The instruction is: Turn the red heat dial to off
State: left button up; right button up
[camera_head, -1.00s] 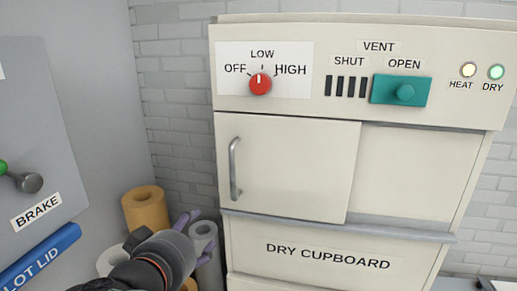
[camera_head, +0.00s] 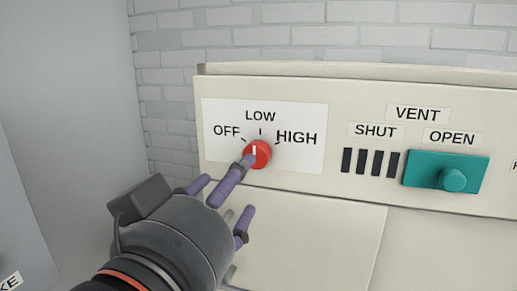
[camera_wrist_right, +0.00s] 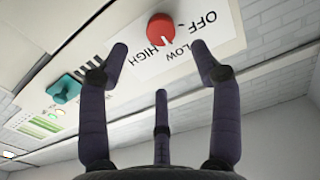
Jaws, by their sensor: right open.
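The red heat dial (camera_head: 260,157) sits on a white label panel marked OFF, LOW and HIGH. Its white pointer is up, close to the LOW mark. My right gripper (camera_head: 226,187) is in front of the panel, just left of and below the dial, with one finger overlapping the dial's lower left edge in the head view. In the right wrist view the dial (camera_wrist_right: 160,27) appears beyond the spread, empty fingers (camera_wrist_right: 159,52); contact cannot be told. The left gripper is not in view.
The teal vent slider (camera_head: 425,172) is right of the dial, at OPEN, beside dark slots. The cupboard door (camera_head: 320,225) is below the panel. A grey wall panel (camera_head: 45,130) stands at the left. A brick wall (camera_head: 330,40) is behind.

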aim_at(257, 154)
jog(key=p+x, duration=0.3)
jog(key=x, duration=0.6)
jog(key=shift+w+d, duration=0.15)
jog(key=shift+w, duration=0.2)
jog(key=c, duration=1.1)
